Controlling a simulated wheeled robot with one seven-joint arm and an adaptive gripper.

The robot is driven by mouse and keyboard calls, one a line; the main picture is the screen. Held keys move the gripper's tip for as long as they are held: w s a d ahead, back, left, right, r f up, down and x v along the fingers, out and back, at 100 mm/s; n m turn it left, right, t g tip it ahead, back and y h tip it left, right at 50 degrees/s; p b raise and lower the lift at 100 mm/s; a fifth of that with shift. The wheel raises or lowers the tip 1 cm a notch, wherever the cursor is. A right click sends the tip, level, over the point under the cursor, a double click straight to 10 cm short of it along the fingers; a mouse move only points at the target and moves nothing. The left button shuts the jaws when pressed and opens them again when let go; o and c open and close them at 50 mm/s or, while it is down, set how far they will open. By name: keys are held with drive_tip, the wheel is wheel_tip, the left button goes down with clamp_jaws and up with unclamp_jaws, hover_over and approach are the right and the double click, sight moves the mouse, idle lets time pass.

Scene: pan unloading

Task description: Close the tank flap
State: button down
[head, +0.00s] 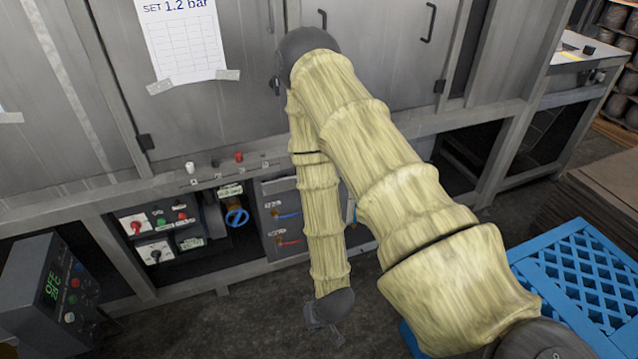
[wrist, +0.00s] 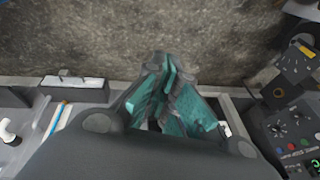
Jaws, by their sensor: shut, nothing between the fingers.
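No tank flap can be made out for certain in either view; my sleeved arm covers part of the machine front in the head view. In the wrist view a pale flat plate (wrist: 72,82) lies at the edge of a grey ledge; I cannot tell whether it is the flap. My gripper (wrist: 168,88) shows in the wrist view with teal finger pads together and nothing between them. The floor is behind its tips. In the head view my gripper (head: 325,318) is a small dark shape low in front of the machine, with its fingers hard to see.
The grey machine (head: 200,262) has switch panels (head: 155,232), a blue valve wheel (head: 237,217) and labelled blue and red taps (head: 288,226). A control box (head: 62,290) stands at the lower left. A blue crate (head: 580,280) is at the right. Some floor in front is clear.

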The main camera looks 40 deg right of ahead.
drive_tip(key=w+d+r+m+t+b, duration=0.1)
drive_tip(key=w+d+m+t+b, duration=0.3)
drive_tip(key=w, duration=0.6)
drive_tip(key=w+d+r+m+t+b, duration=0.2)
drive_tip(key=w+d+m+t+b, duration=0.25)
drive_tip(key=w, duration=0.65)
drive_tip(key=w+d+r+m+t+h+b, duration=0.2)
drive_tip(key=w+d+r+m+b, duration=0.25)
drive_tip(key=d, duration=0.35)
drive_tip(key=w+d+r+m+t+h+b, duration=0.25)
drive_tip(key=w+d+r+m, duration=0.2)
drive_tip(key=d, duration=0.35)
drive_tip(key=shift+n+g, duration=0.3)
drive_tip(key=shift+n, duration=0.25)
drive_tip(key=x, duration=0.3)
drive_tip(key=b+x, duration=0.1)
drive_tip(key=x, duration=0.2)
drive_tip(key=b+x, duration=0.1)
drive_tip(key=x, duration=0.3)
drive_tip(key=shift+w+f, duration=0.1)
drive_tip(key=shift+f, duration=0.25)
drive_tip(key=shift+r, duration=0.1)
